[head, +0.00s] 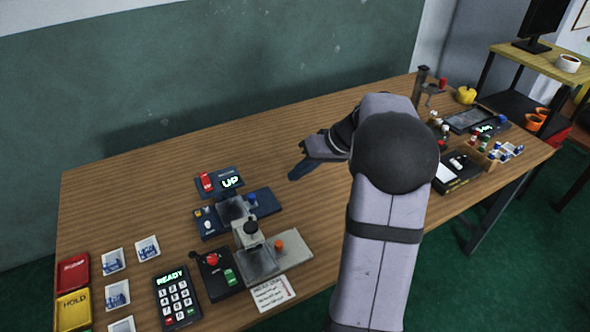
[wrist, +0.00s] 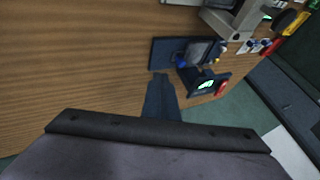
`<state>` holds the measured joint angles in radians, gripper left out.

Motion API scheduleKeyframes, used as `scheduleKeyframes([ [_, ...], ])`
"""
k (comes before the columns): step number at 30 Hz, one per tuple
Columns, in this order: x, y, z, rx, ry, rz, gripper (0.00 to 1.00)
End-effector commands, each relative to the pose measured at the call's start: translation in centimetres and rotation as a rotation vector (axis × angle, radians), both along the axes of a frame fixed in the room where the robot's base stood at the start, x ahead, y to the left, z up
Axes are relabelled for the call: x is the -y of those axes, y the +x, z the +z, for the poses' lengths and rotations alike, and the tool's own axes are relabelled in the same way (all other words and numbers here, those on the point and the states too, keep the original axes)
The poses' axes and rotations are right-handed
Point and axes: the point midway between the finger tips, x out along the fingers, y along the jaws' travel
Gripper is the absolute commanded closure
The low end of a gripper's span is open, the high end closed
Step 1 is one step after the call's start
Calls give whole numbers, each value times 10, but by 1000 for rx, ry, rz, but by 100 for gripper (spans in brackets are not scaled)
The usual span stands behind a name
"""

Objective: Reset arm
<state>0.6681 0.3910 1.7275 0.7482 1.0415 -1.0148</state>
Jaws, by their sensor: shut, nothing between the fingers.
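My gripper (head: 298,171) is in the head view, over the middle of the wooden table (head: 140,184), to the right of the film device. Its fingers are together and hold nothing. In the wrist view my gripper (wrist: 158,82) shows as dark, closed fingers pointing at the blue base plate of the film device (wrist: 175,48). My own arm covers the centre right of the head view and hides part of the table behind it.
The film device (head: 252,232) stands left of my gripper, with an "UP" display (head: 230,182) behind it. A keypad (head: 177,296), a red-knobbed control box (head: 216,272), and red (head: 73,272) and yellow (head: 73,309) trays are nearer left. Small bottles (head: 484,143) crowd the right end. The back middle is clear.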

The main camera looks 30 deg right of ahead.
Motion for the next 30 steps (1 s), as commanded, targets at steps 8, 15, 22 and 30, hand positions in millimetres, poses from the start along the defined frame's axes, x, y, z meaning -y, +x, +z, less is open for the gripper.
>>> scheduleKeyframes([
  [8,-15,-6,3,-37,-6,8,100],
  [15,-91,-64,15,-252,-83,30,100],
  [22,-146,-150,25,-420,-263,46,100],
  [30,-161,-213,31,-462,-416,56,100],
])
